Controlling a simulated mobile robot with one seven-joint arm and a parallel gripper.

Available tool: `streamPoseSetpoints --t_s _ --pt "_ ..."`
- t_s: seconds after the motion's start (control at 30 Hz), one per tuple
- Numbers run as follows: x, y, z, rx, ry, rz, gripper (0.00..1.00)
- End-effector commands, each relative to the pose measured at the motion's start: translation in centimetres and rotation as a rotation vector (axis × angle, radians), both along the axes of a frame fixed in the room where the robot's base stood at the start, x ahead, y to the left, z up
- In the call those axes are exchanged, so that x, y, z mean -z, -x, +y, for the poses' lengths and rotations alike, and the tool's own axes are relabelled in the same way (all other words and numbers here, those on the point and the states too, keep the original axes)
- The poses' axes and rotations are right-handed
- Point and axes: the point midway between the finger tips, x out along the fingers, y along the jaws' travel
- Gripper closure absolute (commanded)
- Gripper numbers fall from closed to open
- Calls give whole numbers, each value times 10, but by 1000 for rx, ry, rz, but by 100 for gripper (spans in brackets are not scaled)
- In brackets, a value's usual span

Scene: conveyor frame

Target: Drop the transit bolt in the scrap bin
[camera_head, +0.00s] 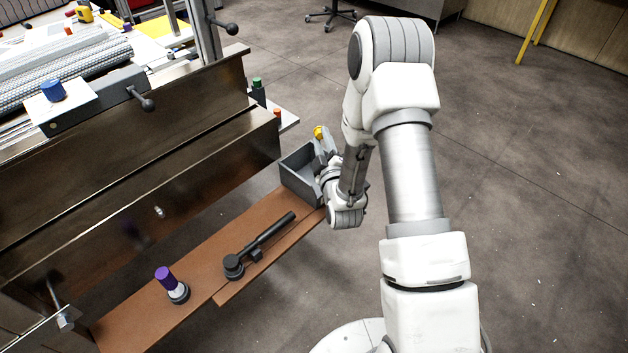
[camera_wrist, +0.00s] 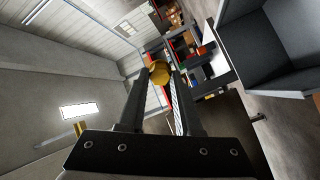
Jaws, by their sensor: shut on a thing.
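The transit bolt, with a gold-yellow head (camera_head: 319,132), is at the tip of my gripper (camera_head: 327,146), above the far right rim of the scrap bin. In the wrist view, its gold head (camera_wrist: 160,72) sits between the fingertips of my gripper (camera_wrist: 161,78), which is shut on it. The rest of the bolt is hidden. The scrap bin (camera_head: 301,186) is a dark grey open box at the far right end of the brown shelf. My wrist partly covers it in the head view. In the wrist view, the bin (camera_wrist: 262,58) lies to the right of the fingers.
On the brown shelf (camera_head: 205,262) lie a black long-handled tool (camera_head: 262,243) and a purple-topped knob (camera_head: 167,279). The steel conveyor frame (camera_head: 150,135) rises along the left. A green-capped piece (camera_head: 257,84) stands behind the bin. Open floor lies to the right.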

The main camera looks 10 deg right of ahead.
Motion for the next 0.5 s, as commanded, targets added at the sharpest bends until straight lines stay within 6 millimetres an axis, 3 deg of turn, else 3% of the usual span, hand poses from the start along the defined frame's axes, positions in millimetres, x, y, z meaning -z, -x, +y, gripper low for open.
streamPoseSetpoints --t_s 0.3,0.5 --pt "41 0 0 0 0 1 100" --pt "50 0 0 -1 0 -1 100"
